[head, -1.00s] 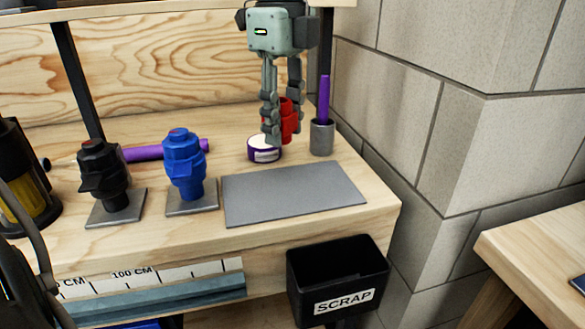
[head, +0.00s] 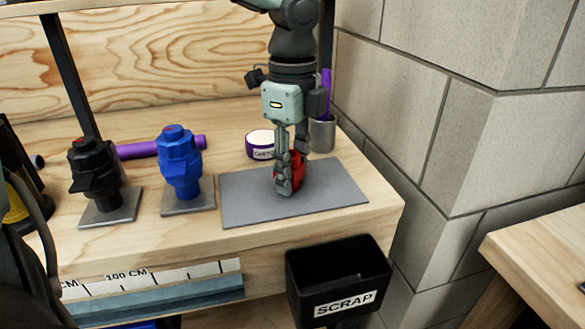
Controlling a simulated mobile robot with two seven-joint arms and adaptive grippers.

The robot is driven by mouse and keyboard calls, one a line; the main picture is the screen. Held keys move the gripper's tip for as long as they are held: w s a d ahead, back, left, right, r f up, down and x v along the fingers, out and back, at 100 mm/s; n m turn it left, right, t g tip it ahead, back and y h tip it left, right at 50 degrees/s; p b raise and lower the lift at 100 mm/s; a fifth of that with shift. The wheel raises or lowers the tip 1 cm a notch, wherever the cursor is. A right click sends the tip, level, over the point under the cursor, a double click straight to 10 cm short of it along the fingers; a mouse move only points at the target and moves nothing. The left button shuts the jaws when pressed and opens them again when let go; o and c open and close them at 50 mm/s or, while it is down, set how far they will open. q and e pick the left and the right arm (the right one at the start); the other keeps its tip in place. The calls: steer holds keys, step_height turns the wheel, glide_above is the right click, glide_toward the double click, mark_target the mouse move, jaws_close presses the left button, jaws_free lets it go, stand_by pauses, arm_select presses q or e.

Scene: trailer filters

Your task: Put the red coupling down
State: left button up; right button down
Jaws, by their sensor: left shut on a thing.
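The red coupling (head: 297,172) is in my left gripper (head: 289,182), low over the right half of the grey mat (head: 245,201) on the wooden bench. The gripper points straight down and is shut on the coupling, and its fingers hide much of it. The coupling's lower end appears to be at the mat surface, but I cannot tell for sure whether it touches. My right gripper is not in view.
A blue coupling (head: 180,165) and a black coupling (head: 97,172) stand on small grey plates to the left. A round purple-and-white tin (head: 260,145) and a grey cup (head: 322,134) are behind the mat. A black SCRAP bin (head: 338,280) hangs at the bench front.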

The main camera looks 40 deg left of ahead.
mark_target(293, 155)
arm_select(q)
steer(key=o, duration=1.1)
steer(key=shift+o, duration=0.2)
steer(key=shift+r, duration=0.1)
step_height(293, 155, up, 12)
